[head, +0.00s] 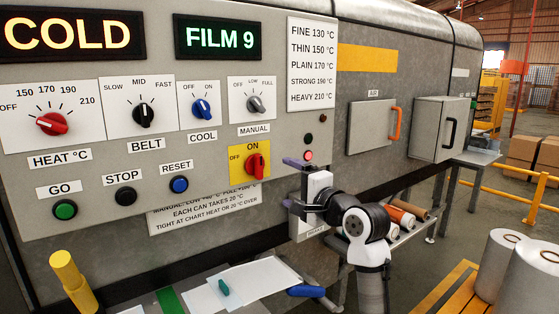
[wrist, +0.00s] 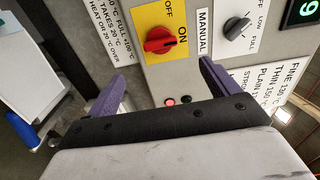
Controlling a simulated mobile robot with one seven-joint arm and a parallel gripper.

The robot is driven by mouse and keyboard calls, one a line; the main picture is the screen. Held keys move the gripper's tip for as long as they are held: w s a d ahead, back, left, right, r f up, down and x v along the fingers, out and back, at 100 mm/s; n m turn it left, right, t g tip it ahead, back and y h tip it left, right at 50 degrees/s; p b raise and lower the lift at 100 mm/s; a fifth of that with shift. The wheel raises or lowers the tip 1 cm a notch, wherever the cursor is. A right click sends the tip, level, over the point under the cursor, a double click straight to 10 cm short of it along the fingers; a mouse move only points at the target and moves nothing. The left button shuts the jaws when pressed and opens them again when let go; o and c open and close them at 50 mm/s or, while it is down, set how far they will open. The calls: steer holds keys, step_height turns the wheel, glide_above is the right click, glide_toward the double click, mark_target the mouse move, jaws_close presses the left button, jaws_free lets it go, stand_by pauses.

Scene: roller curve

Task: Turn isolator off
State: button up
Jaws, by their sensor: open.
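The isolator is a red rotary knob (head: 256,166) on a yellow plate marked OFF at the left and ON at the top. Its handle stands upright, in line with ON. It also shows in the wrist view as the red knob (wrist: 160,40), ahead of and between my fingers, with its handle lying toward ON. My gripper (head: 287,182) has purple fingers, which are spread and empty, just right of the yellow plate. In the wrist view my gripper (wrist: 162,70) is apart from the knob, with nothing between the fingers.
The MANUAL knob (head: 256,104) sits just above the isolator, and the blue COOL knob (head: 202,109) is up and to its left. A small red light (head: 308,155) is beside my upper finger. A box with an orange handle (head: 396,124) stands out at the right.

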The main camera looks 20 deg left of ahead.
mark_target(261, 168)
steer(key=p+x, duration=0.4)
steer(key=x, duration=0.9)
steer(key=shift+w+a, duration=0.1)
steer(key=shift+w, duration=0.2)
steer(key=c, duration=1)
